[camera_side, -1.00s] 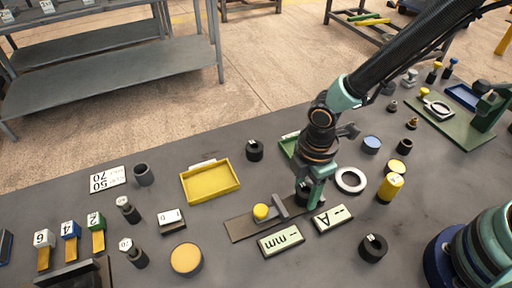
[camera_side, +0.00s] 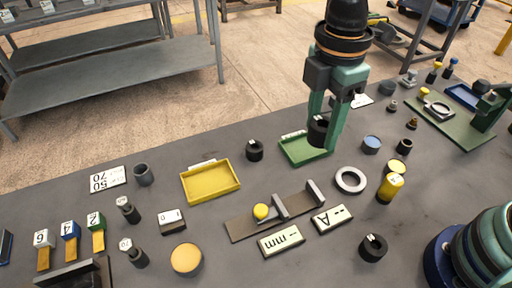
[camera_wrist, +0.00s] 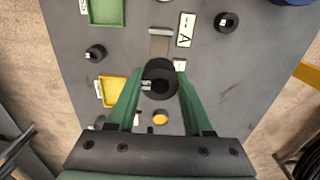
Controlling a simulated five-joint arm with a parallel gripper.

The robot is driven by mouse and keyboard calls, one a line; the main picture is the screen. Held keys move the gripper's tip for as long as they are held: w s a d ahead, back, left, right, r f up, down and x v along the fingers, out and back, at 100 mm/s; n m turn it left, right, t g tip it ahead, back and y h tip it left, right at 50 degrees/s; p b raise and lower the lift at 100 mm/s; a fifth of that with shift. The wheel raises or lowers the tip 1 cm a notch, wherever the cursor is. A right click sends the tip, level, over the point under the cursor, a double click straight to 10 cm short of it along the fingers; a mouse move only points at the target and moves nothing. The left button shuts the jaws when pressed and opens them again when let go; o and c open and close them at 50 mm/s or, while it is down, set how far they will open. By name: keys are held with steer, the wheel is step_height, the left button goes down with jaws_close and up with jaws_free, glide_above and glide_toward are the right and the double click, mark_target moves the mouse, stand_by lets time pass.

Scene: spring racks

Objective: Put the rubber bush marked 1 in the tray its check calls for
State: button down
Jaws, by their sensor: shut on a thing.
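My gripper (camera_side: 322,128) is shut on a black rubber bush (camera_side: 318,132) with a white tag, held raised above the table; the tag's mark is too small to read. In the wrist view the held bush (camera_wrist: 160,80) sits between the green fingers. The green tray (camera_side: 322,157) lies behind the bush in the side view; in the wrist view the green tray (camera_wrist: 107,24) is at upper left, apart from the gripper. The yellow tray (camera_side: 210,183) is further left. The check fixture (camera_side: 245,228), a brown plate with grey upright stops and a yellow knob, is empty between its stops.
Two other black bushes stand on the table, one by the yellow tray (camera_side: 254,151) and one at the front (camera_side: 373,248). Plates marked mm (camera_side: 281,242) and A (camera_side: 331,218) lie by the fixture. A pale ring (camera_side: 351,180) and yellow cylinder (camera_side: 390,188) stand right.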

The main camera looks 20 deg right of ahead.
steer(key=w+d+r, duration=0.1)
steer(key=w+d, duration=0.1)
steer(key=w, duration=0.3)
glide_above(306, 149)
step_height(306, 149, down, 16)
steer(key=shift+f, duration=2.2)
steer(key=shift+f, duration=0.15)
steer(key=c, duration=0.6)
jaws_free()
